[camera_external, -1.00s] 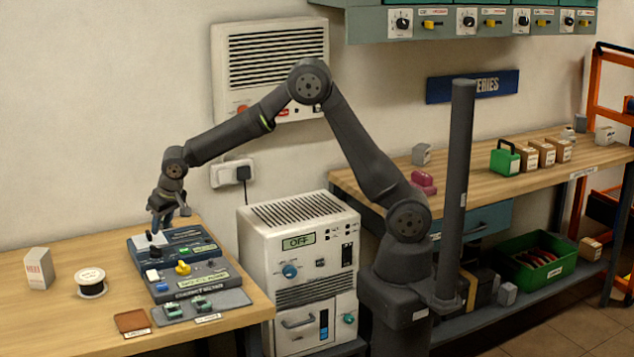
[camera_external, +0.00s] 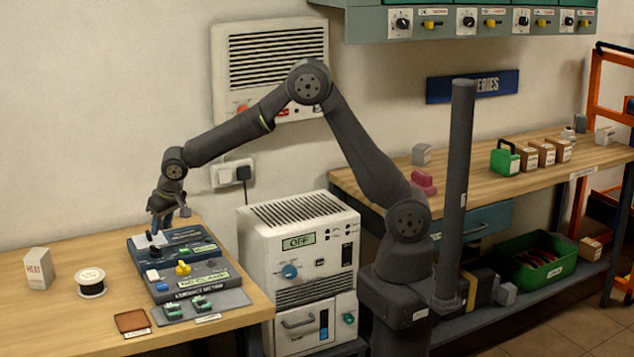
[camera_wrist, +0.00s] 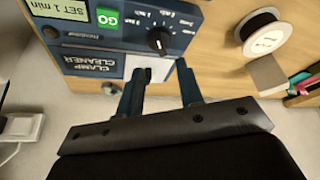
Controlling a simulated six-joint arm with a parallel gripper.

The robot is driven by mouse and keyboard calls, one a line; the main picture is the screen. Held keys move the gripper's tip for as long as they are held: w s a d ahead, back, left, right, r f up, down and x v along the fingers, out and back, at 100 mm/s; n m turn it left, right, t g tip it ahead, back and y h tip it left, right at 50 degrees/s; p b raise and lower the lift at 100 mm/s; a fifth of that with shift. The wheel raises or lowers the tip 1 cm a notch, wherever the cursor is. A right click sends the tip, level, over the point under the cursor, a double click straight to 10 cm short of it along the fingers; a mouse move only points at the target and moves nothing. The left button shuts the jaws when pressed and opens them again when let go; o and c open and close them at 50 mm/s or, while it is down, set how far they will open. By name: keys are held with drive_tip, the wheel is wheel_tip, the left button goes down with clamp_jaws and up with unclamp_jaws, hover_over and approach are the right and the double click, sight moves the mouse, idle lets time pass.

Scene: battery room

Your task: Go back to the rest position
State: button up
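My gripper (camera_external: 163,226) hangs at the end of my bent arm, over the left part of the blue clamp cleaner (camera_external: 203,250) on the left bench. In the wrist view, the two fingers of my gripper (camera_wrist: 160,82) stand apart with no object visible between them. The clamp cleaner (camera_wrist: 85,55) lies beyond the fingertips there, with a black knob (camera_wrist: 161,40), a green GO button (camera_wrist: 107,17) and a "SET 1 min" display (camera_wrist: 62,9). Whether a fingertip touches the cleaner is hard to tell.
A wire spool (camera_external: 91,281) and a grey-white box (camera_external: 38,268) stand left of the cleaner. A grey meter with a yellow knob (camera_external: 183,267) is in front. A white cabinet reading OFF (camera_external: 300,258) stands between the bench and my base. The air above the bench is clear.

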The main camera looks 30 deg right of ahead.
sight(160, 251)
drive_tip(key=x, duration=0.7)
drive_tip(key=shift+w+f, duration=0.1)
drive_tip(key=shift+w, duration=0.05)
drive_tip(key=shift+w+d+n+g+y, duration=0.1)
drive_tip(key=shift+n+g+y, duration=0.3)
drive_tip(key=shift+n, duration=1.1)
drive_tip(key=shift+w+d+n+g+y, duration=0.1)
drive_tip(key=shift+n+g+y, duration=0.3)
drive_tip(key=shift+n, duration=1.1)
drive_tip(key=v, duration=1.2)
drive_tip(key=shift+s, duration=0.1)
